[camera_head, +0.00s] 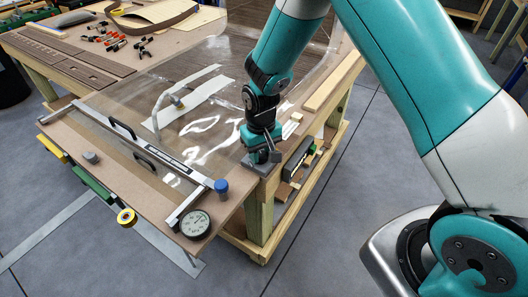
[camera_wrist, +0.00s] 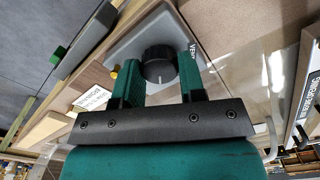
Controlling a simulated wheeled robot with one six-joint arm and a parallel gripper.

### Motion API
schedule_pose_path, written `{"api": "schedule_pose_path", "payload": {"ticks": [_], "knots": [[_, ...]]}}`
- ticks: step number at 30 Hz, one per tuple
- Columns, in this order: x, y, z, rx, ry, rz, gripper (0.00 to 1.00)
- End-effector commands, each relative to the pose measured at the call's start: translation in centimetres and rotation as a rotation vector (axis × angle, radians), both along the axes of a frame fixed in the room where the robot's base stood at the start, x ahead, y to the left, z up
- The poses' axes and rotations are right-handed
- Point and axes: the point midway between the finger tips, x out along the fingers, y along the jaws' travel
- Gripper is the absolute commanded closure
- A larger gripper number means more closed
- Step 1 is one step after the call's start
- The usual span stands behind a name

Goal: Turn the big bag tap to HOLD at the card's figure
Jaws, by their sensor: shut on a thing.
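The tap's black knob (camera_wrist: 158,66) sits on a grey plate (camera_wrist: 122,46) in the wrist view. A white line marks its near face. Part of a word starting "VE" shows on the plate to its right. My gripper (camera_wrist: 160,72) has its green fingers on both sides of the knob, shut on it. In the head view my gripper (camera_head: 262,154) is down at the plate (camera_head: 266,168) on the table corner and mostly hides the knob. A white printed card (camera_wrist: 93,98) lies left of the plate, too small to read. The round gauge (camera_head: 195,224) stands at the near corner; its reading is illegible.
A clear bag (camera_head: 205,130) covers a panel, with a metal bar (camera_head: 150,152) and a blue knob (camera_head: 221,187) along its near edge. Clamps (camera_head: 118,40) lie at the back. A wood strip (camera_head: 322,92) lies along the right edge.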

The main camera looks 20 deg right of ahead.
Motion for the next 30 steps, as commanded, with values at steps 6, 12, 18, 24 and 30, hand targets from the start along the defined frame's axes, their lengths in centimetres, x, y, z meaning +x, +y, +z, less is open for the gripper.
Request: {"api": "schedule_pose_path", "payload": {"ticks": [6,12,18,24,30], "knots": [[-0.04,-0.12,-0.13,-0.002,0.002,0.202,0.86],[-0.08,-0.16,-0.13,-0.002,0.003,0.369,0.86],[-0.06,-0.2,-0.09,-0.003,0.003,0.497,0.86],[-0.05,-0.24,-0.06,-0.003,0.003,0.578,0.86],[-0.04,-0.28,-0.03,-0.004,0.003,0.613,0.86]]}}
